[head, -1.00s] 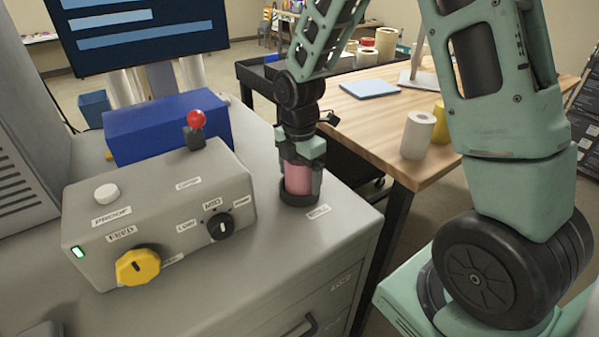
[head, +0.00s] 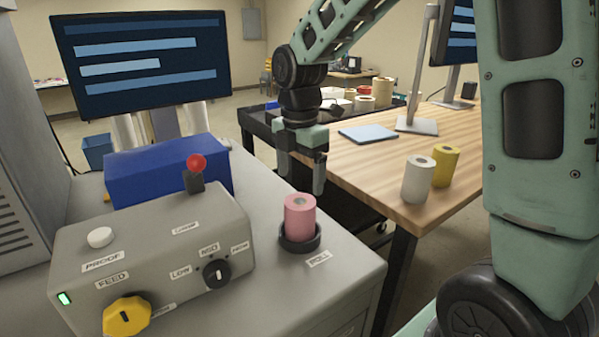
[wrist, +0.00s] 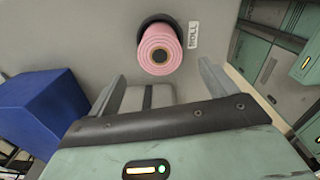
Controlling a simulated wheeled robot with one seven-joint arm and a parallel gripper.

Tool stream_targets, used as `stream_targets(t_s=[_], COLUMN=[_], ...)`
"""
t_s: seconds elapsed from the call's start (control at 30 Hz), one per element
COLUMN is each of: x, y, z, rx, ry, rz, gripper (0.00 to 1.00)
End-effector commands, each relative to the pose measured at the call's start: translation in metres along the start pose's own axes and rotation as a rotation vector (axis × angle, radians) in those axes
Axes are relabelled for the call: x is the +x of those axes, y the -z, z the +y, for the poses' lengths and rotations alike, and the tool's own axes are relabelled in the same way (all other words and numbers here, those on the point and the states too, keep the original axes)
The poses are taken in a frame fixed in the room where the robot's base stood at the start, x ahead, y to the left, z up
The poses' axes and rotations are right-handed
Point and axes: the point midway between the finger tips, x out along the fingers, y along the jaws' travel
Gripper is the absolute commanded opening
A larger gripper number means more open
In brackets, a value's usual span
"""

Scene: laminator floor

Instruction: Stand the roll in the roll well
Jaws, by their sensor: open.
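The pink roll (head: 299,217) stands upright in the black round roll well (head: 301,243) on the grey machine top, beside a label reading ROLL. In the wrist view the pink roll (wrist: 160,52) shows end-on, with the dark rim of the well (wrist: 153,22) around its base. My gripper (head: 304,184) is open and empty, above and behind the roll and apart from it. In the wrist view its two fingers (wrist: 160,88) are spread with nothing between them.
A grey control box (head: 150,255) with a yellow FEED knob, black dial and red-topped lever stands left of the well. A blue box (head: 168,170) is behind it. A wooden table (head: 380,165) at right holds a white roll (head: 418,180) and a yellow roll (head: 445,165).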

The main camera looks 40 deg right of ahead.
Motion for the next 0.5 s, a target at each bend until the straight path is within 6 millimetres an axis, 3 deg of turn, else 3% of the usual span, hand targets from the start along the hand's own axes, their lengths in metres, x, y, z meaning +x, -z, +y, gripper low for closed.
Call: stream_targets(t_s=[0.3,0.37,0.5], x=[-0.009,-0.008,-0.001], y=[0.007,0.02,0.074], z=[-0.002,-0.005,-0.027], rx=[0.012,0.04,0.195], ry=[-0.001,-0.001,-0.004], rz=[0.002,0.006,0.024], gripper=[0.84,0.84,0.84])
